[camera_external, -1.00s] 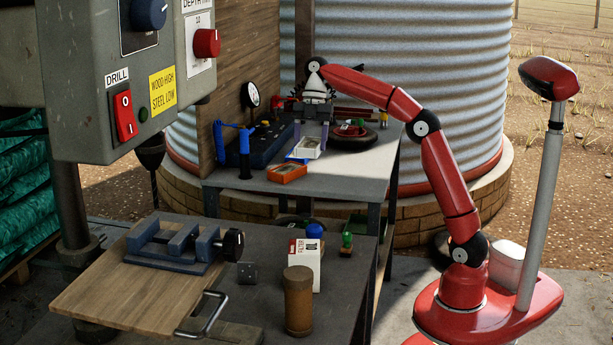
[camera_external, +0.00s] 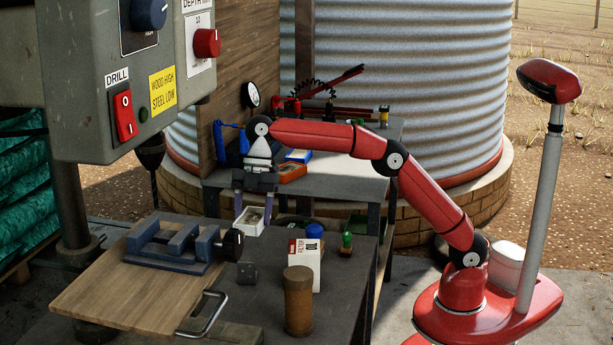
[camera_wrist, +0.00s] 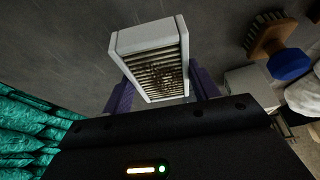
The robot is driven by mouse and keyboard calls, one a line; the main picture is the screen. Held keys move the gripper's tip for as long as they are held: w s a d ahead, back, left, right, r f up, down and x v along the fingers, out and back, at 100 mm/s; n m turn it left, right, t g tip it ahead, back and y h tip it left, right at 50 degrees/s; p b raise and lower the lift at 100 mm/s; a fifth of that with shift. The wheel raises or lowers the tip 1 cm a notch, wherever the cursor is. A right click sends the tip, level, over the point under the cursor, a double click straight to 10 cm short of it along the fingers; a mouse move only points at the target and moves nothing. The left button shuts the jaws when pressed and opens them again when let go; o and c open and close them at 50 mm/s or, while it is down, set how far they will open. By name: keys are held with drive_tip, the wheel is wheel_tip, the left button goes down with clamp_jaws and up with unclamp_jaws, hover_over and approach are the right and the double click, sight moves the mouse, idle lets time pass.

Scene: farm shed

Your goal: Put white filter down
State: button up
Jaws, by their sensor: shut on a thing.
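The white filter (camera_external: 254,221) is a small white rectangular frame with pleated, dirt-specked insides. My gripper (camera_external: 254,212) points down and is shut on it, with a purple finger at each side. In the external view it hangs in front of the far table, at the back edge of the near workbench; whether it touches anything cannot be told there. In the wrist view the filter (camera_wrist: 148,38) sits tilted between the fingers, with a bare dark grey surface behind it.
The near workbench (camera_external: 262,262) carries a blue vise (camera_external: 180,245), a filter box (camera_external: 304,265), a brown cylinder (camera_external: 298,300) and a blue-capped item (camera_external: 315,231). An orange tray (camera_external: 291,172) lies on the far table (camera_external: 335,180). A brush (camera_wrist: 268,38) shows in the wrist view.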

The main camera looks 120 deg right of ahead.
sight(254, 242)
drive_tip(key=shift+f+b, duration=0.55)
drive_tip(key=shift+f, duration=1.85)
drive_tip(key=shift+f, duration=0.15)
drive_tip(key=o, duration=1)
drive_tip(key=p+v, duration=0.2)
drive_tip(key=v, duration=0.8)
drive_tip(key=shift+r, duration=0.3)
drive_tip(key=shift+v, duration=0.9)
